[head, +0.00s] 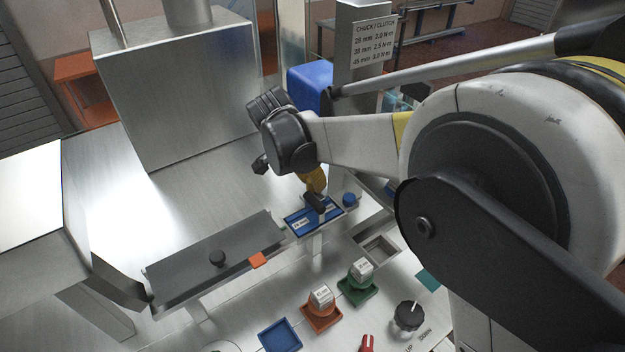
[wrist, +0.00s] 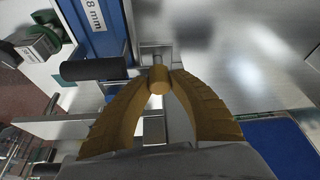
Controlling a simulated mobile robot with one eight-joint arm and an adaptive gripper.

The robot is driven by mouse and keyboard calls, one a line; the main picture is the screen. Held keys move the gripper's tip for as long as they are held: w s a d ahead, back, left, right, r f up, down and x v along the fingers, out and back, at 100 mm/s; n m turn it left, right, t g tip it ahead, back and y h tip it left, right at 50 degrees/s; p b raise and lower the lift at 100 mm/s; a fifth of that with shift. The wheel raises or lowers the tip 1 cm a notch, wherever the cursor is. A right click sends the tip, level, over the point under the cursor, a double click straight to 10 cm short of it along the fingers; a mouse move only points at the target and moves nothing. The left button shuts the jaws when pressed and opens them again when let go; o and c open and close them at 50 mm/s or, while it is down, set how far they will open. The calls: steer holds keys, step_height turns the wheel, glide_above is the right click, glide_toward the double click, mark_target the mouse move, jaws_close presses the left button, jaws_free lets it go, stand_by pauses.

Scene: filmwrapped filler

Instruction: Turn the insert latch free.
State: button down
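The blue insert (head: 298,227) with a white 28 mm label lies in a tray at mid-picture in the head view; it also shows at the upper left of the wrist view (wrist: 103,42). A black cylindrical handle (head: 314,203) lies over it, and it shows sideways left of my fingertips in the wrist view (wrist: 93,70). My gripper (wrist: 158,76) points down there with yellow fingers. Its fingertips close in on both sides of a short brass-coloured peg (wrist: 158,82), with no visible gap. Whether the peg belongs to the latch cannot be told.
Labelled blocks in orange (head: 321,318) and green (head: 357,291) holders, a blue tray (head: 280,336) and a black dial (head: 408,315) stand in front. A large metal box (head: 180,95) stands behind.

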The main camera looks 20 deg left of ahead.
stand_by(0.3)
steer(key=n+y+b, duration=0.1)
steer(key=n, duration=0.2)
steer(key=shift+n, duration=0.4)
steer(key=n+y, duration=0.2)
steer(key=n, duration=0.2)
steer(key=shift+n+t+b, duration=0.3)
steer(key=shift+b, duration=0.05)
steer(key=n+y, duration=0.1)
steer(key=n, duration=0.2)
steer(key=shift+n+y, duration=0.3)
steer(key=shift+n+g+y+b, duration=0.5)
steer(key=shift+n+g, duration=0.4)
steer(key=shift+n, duration=1.3)
steer(key=c, duration=1.2)
jaws_free()
steer(key=shift+o, duration=0.2)
